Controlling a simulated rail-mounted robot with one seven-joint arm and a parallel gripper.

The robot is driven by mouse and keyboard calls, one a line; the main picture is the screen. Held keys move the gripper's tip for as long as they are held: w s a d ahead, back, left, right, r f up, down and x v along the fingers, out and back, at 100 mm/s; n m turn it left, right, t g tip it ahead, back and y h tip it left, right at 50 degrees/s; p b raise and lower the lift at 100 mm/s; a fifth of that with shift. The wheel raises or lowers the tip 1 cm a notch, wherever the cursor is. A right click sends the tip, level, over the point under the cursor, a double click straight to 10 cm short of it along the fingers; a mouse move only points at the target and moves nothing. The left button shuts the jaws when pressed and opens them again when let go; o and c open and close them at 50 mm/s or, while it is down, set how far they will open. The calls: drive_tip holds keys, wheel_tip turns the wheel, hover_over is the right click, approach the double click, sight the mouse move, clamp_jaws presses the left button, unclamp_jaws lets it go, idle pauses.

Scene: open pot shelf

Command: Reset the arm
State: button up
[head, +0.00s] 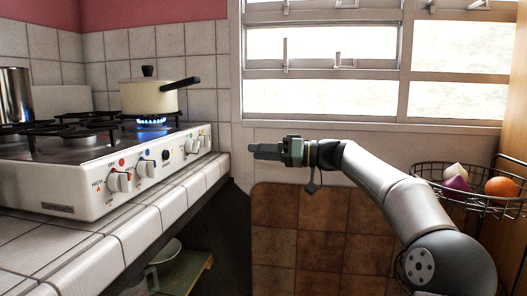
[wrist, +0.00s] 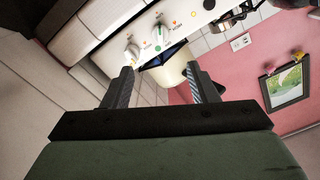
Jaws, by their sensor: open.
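My gripper (head: 266,152) is at the end of my arm, in the middle of the head view, pointing left toward the stove. In the wrist view its two fingers are spread apart, and my gripper (wrist: 165,88) is open with nothing held between the fingertips. It hangs in free air to the right of the stove and counter edge, in front of the wall below the window. My arm reaches in from the lower right of the head view.
A white stove (head: 75,195) stands on the tiled counter (head: 150,222) at left. A cream pot (head: 145,98) sits over a lit blue flame (head: 152,122). A metal pot (head: 14,95) is at far left. A wire basket (head: 430,172) holds an orange (head: 502,187) and onions. A low shelf (head: 190,268) holds bowls.

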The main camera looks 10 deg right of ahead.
drive_tip(key=shift+s+d, duration=0.1)
drive_tip(key=shift+d, duration=0.05)
drive_tip(key=s+a+f+m+g+h+p, duration=0.2)
drive_tip(key=s+a+m+g+h+p, duration=0.15)
drive_tip(key=s+a+h+p, duration=0.95)
drive_tip(key=s+d+r+m+h+p, duration=0.1)
drive_tip(key=s+d+p, duration=0.4)
drive_tip(key=s+p, duration=0.3)
drive_tip(key=s+d+r+m+g+h+p, duration=0.1)
drive_tip(key=s+d+m+p, duration=0.1)
drive_tip(key=s+d+p, duration=0.3)
drive_tip(key=s+d+r+m+g+h+p, duration=0.1)
drive_tip(key=s+d+p, duration=0.5)
drive_tip(key=s+p, duration=0.6)
drive_tip(key=shift+s+h, duration=0.4)
drive_tip(key=shift+s, duration=0.5)
drive_tip(key=shift+d+m, duration=0.1)
drive_tip(key=shift+m, duration=0.15)
